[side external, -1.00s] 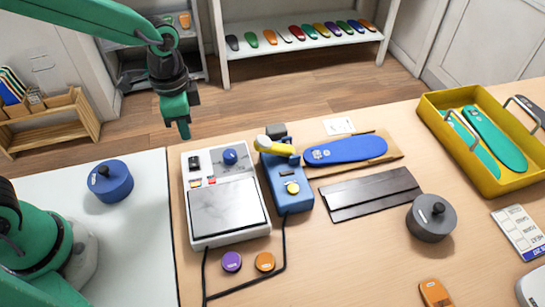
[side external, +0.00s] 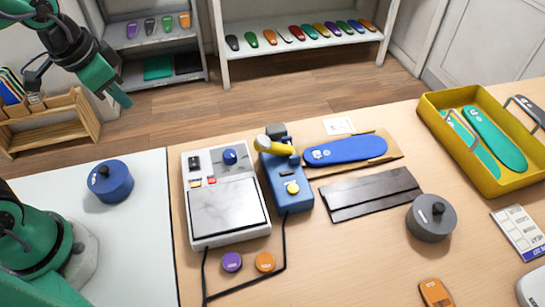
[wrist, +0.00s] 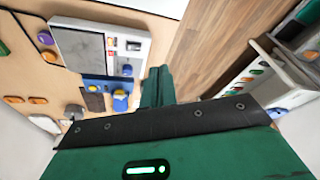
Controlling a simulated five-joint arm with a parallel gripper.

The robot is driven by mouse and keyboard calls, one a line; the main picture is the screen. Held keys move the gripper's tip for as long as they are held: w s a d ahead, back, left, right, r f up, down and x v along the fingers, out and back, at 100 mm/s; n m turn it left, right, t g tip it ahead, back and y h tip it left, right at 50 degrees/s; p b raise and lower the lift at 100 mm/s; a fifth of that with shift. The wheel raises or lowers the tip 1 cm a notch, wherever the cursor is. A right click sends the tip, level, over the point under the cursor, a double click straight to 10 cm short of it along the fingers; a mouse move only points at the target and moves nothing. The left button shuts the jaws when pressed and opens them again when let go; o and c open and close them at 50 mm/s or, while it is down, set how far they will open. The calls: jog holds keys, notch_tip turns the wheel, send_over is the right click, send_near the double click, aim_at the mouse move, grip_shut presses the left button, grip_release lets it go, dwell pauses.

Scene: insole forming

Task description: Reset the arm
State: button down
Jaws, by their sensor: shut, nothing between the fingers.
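My gripper (side external: 113,92) is at the upper left in the side view, raised above the floor behind the work table. Its green fingers look closed together, with nothing between them. In the wrist view my gripper (wrist: 157,86) points out over the table edge and the wooden floor, and its fingers are together. It touches nothing and is well apart from the things on the table.
The table holds a white heating plate unit (side external: 228,203), a blue press (side external: 286,180), a blue insole (side external: 345,150), a yellow tray (side external: 440,128) with green insoles, and blue (side external: 110,182) and grey (side external: 431,220) weights. Shelves (side external: 160,50) stand behind my gripper.

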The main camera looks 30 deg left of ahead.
jog(key=s+a+r+n+t, duration=0.2)
jog(key=s+a+n, duration=0.1)
jog(key=s, duration=0.2)
jog(key=shift+a+r, duration=0.15)
jog(key=shift+r, duration=0.1)
